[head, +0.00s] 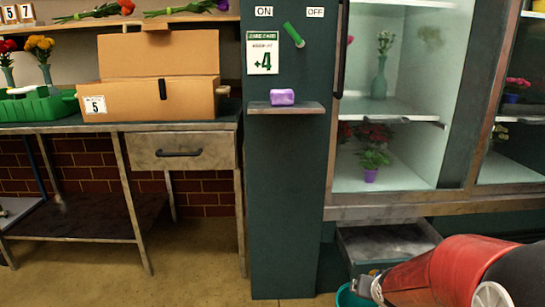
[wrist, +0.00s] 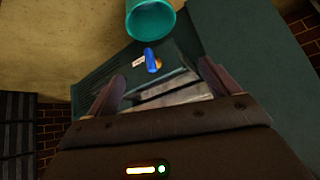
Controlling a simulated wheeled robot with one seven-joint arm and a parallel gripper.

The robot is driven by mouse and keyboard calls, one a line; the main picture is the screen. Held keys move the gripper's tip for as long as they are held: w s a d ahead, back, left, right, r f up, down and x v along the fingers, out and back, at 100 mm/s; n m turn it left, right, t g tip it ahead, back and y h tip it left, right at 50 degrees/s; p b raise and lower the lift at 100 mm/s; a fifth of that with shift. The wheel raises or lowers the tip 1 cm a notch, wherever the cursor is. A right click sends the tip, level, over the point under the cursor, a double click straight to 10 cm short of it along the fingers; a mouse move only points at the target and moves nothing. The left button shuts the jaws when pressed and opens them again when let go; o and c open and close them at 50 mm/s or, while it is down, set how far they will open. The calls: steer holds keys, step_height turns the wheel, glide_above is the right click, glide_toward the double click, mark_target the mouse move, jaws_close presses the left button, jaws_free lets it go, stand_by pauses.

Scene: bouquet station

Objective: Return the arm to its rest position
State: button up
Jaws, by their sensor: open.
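My arm (head: 455,272) reaches in from the lower right of the head view, low in front of the glass-fronted cooler. Its far end is near a teal bucket (head: 350,297), which the bottom edge cuts off. In the wrist view my gripper (wrist: 160,85) has its two fingers spread wide apart with nothing between them. A blue piece (wrist: 151,60) with a small white tag beside it shows beyond the fingers, apart from them. The teal bucket (wrist: 150,20) is at the top of the wrist view. The fingertips cannot be made out clearly in the head view.
A green post (head: 285,200) carries a green lever (head: 293,35) between ON and OFF, and a small shelf with a purple block (head: 282,97). The cooler (head: 400,205) holds potted plants. A workbench (head: 120,127) with a cardboard box (head: 150,98) stands left. Floor is open in front.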

steer(key=s+a+r+n+g+p, duration=0.1)
steer(key=s+a+r, duration=0.3)
steer(key=s+r, duration=0.4)
steer(key=s+a+r+n+y+p, duration=0.1)
steer(key=s+a+r+n, duration=0.2)
steer(key=s, duration=0.9)
step_height(320, 180, up, 5)
steer(key=a, duration=0.2)
steer(key=shift+s+a+g+y+p, duration=0.3)
steer(key=shift+g+p, duration=0.05)
steer(key=shift+g, duration=0.05)
steer(key=shift+f, duration=0.1)
steer(key=shift+c, duration=0.5)
